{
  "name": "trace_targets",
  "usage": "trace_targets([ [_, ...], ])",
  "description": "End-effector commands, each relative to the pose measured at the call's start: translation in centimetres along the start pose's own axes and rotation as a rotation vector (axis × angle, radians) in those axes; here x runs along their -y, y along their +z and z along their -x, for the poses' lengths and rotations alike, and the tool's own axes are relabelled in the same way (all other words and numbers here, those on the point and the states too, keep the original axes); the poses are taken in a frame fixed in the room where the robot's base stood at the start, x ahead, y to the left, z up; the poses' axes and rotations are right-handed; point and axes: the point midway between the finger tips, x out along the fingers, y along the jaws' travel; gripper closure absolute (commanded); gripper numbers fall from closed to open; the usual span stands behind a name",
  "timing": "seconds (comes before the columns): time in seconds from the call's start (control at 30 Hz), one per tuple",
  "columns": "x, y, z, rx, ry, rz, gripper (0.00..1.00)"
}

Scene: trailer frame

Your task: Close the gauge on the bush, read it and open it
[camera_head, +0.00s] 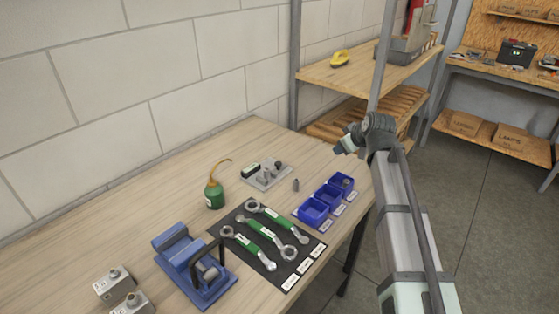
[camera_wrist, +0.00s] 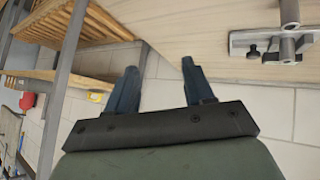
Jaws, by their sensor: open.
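A light grey plate fixture (camera_head: 262,177) stands on the workbench near the wall, carrying small dark cylindrical parts and a black box with a green label (camera_head: 250,169). It looks like the gauge. In the wrist view the grey fixture (camera_wrist: 245,42) shows at the upper right, with a round post, a cross cylinder and a small dark knob. I cannot tell which part is the bush or whether the jaws touch it. A small grey cylinder (camera_head: 295,185) stands alone to its right. My gripper (camera_head: 345,147) is open and empty, right of the fixture and apart from it; its fingers (camera_wrist: 161,85) show spread.
Blue bins (camera_head: 313,211) stand at the bench's right edge. Wrenches lie on a black mat (camera_head: 287,262). A green oil can (camera_head: 214,194) and a blue vise (camera_head: 190,265) stand left. A shelf post (camera_head: 382,50) rises behind my gripper.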

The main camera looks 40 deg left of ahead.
Motion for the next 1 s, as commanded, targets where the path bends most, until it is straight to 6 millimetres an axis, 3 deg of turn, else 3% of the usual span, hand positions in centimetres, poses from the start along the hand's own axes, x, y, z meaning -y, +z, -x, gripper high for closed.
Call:
trace_targets([
  [0.03, 1.6, -2.4, -0.5, 0.030, -0.041, -0.016, 0.48],
  [0.2, 7.5, -7.2, -0.5, 0.162, -0.143, -0.096, 0.48],
  [0.4, 12.4, -10.8, 0.5, 0.293, -0.199, -0.163, 0.48],
  [0.67, 14.6, -11.8, 0.8, 0.354, -0.212, -0.195, 0.48],
  [1.0, 15.7, -10.3, -3.5, 0.354, -0.212, -0.194, 0.48],
])
